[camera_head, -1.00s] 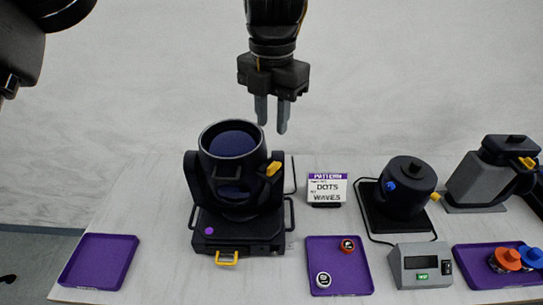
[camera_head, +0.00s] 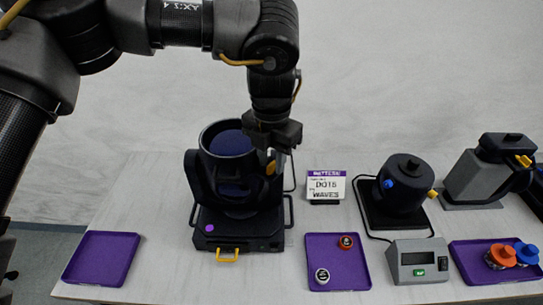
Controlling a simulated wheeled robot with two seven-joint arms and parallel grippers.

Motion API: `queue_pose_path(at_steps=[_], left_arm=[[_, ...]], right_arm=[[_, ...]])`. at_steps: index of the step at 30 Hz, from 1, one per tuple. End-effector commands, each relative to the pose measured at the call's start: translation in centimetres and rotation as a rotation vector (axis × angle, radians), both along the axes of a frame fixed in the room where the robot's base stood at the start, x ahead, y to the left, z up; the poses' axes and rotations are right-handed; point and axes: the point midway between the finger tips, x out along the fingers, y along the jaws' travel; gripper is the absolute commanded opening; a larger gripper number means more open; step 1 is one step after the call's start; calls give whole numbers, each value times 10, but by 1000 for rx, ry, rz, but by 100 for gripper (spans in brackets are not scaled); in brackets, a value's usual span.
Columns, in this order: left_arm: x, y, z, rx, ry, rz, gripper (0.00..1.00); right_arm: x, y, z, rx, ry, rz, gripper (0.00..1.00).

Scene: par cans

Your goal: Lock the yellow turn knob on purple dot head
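The purple dot head (camera_head: 196,185) is a black moving-head lamp on the left of the table, with a purple dot (camera_head: 210,228) on its base. Its yellow turn knob (camera_head: 271,168) sits on the right side of the yoke, near the top. A yellow latch (camera_head: 227,256) shows at the base's front. My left gripper (camera_head: 273,161) points down at the yellow turn knob, with its fingertips beside and partly over it. I cannot tell whether the fingers press on the knob. My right gripper is not in view.
Purple trays stand at left (camera_head: 101,260), centre (camera_head: 335,250) and right (camera_head: 462,262); the left one is empty. A pattern sign (camera_head: 326,186), a second black head (camera_head: 405,182), a grey head (camera_head: 474,178) and a grey display box (camera_head: 418,260) stand to the right.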

Motion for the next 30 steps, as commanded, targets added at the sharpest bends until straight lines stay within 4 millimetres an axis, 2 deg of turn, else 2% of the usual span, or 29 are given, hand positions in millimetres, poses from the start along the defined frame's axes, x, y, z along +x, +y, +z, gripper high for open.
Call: queue_pose_path(at_steps=[3, 9, 10, 20, 30], left_arm=[[0, 0, 0, 0, 0, 0, 27], [0, 0, 0, 0, 0, 0, 1], [0, 0, 0, 0, 0, 0, 0], [0, 0, 0, 0, 0, 19, 0], [1, 0, -1, -1, 1, 211, 0]], right_arm=[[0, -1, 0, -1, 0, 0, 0], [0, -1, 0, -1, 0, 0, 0], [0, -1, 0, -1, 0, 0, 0], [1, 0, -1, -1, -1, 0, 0], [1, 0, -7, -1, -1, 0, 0]])
